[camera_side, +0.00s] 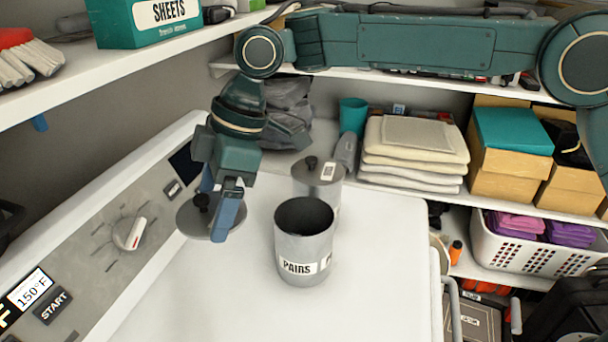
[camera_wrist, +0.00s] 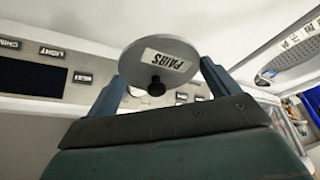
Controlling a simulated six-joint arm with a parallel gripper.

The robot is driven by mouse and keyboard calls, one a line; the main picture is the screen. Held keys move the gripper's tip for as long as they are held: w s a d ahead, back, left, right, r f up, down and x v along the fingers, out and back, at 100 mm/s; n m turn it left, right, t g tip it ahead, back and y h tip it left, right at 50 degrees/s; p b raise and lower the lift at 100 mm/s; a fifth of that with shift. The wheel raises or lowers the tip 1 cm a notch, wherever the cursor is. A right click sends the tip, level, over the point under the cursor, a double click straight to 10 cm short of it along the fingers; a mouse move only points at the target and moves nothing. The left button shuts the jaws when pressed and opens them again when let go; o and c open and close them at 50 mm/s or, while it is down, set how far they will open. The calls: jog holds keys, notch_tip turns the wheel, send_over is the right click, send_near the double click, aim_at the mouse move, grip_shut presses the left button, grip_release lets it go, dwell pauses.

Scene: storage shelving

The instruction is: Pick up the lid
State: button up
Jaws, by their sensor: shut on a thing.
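The round grey lid (camera_side: 188,222) has a dark knob, and in the wrist view the lid (camera_wrist: 186,46) shows a white PAIRS label. My gripper (camera_side: 216,208) is shut on the lid, with its blue fingers at opposite sides of the rim. The lid is left of the open grey canister (camera_side: 303,245) labelled PAIRS, apart from it, above the white machine top near its control panel. In the wrist view the fingers (camera_wrist: 160,76) flank the lid. The canister's inside looks dark, and its bottom is hidden.
A second grey canister (camera_side: 329,193) with its own lid stands close behind the open one. The slanted control panel (camera_side: 105,240) with a dial is at left. Folded towels (camera_side: 410,165) and boxes sit on the back shelf. The white top (camera_side: 210,300) is clear in front.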

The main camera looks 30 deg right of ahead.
aim_at(209, 199)
jog(key=shift+r, duration=2.8)
jog(key=shift+d, duration=0.1)
jog(key=shift+d+f, duration=0.25)
jog(key=shift+d, duration=0.3)
jog(key=s+d+f+n+g, duration=0.1)
jog(key=d+f+n, duration=0.1)
jog(key=d, duration=0.3)
jog(key=s+d+f+n+g, duration=0.1)
jog(key=s+d+f+n, duration=0.1)
jog(key=d+n, duration=0.2)
jog(key=shift+d+f, duration=0.25)
jog(key=shift+d, duration=1)
jog(key=shift+f, duration=0.1)
jog(key=shift+f, duration=1.1)
